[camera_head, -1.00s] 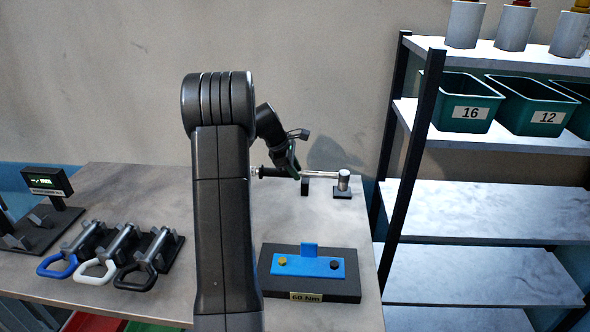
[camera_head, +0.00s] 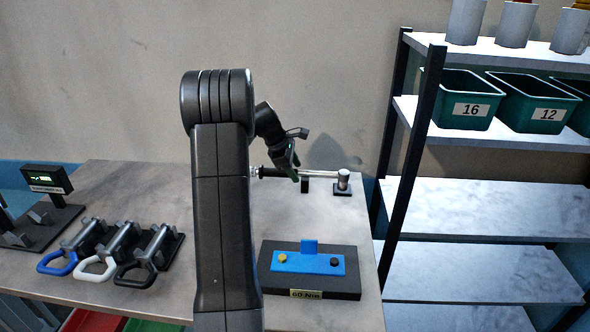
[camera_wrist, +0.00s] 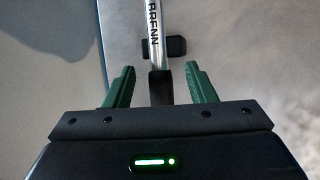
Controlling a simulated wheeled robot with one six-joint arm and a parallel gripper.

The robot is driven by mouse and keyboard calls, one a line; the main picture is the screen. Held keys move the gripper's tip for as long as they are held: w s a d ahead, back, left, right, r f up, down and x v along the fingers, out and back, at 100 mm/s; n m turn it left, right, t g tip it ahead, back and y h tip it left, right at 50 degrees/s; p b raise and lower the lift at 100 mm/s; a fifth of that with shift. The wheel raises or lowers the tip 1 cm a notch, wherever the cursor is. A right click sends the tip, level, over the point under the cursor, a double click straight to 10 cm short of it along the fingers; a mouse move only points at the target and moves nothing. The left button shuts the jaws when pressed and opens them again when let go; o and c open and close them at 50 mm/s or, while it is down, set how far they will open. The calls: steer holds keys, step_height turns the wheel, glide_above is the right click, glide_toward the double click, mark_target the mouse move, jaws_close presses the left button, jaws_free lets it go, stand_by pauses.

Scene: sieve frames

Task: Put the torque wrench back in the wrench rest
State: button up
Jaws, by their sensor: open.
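The torque wrench (camera_head: 319,173) lies across supports at the back right of the table, its silver shaft level and its dark handle to the left, partly behind my arm. Its right end lies at a small stand with a silver cylinder (camera_head: 343,180), and a dark block (camera_head: 305,186) is under the shaft; these look like the wrench rest. My gripper (camera_head: 295,172) is at the wrench. In the wrist view, the green fingers of my gripper (camera_wrist: 161,85) are open, one on each side of the wrench (camera_wrist: 158,50), with a visible gap to each.
A black base with a blue plate (camera_head: 308,263) and a 60 Nm label sits at the front right. Several handled tools (camera_head: 113,250) lie on racks at the left beside a display stand (camera_head: 46,180). A shelf with green bins (camera_head: 466,100) stands right of the table.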

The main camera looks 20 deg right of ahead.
steer(key=v, duration=1.3)
steer(key=x, duration=1.3)
steer(key=shift+d+f, duration=0.1)
steer(key=shift+f, duration=0.1)
steer(key=shift+r, duration=0.4)
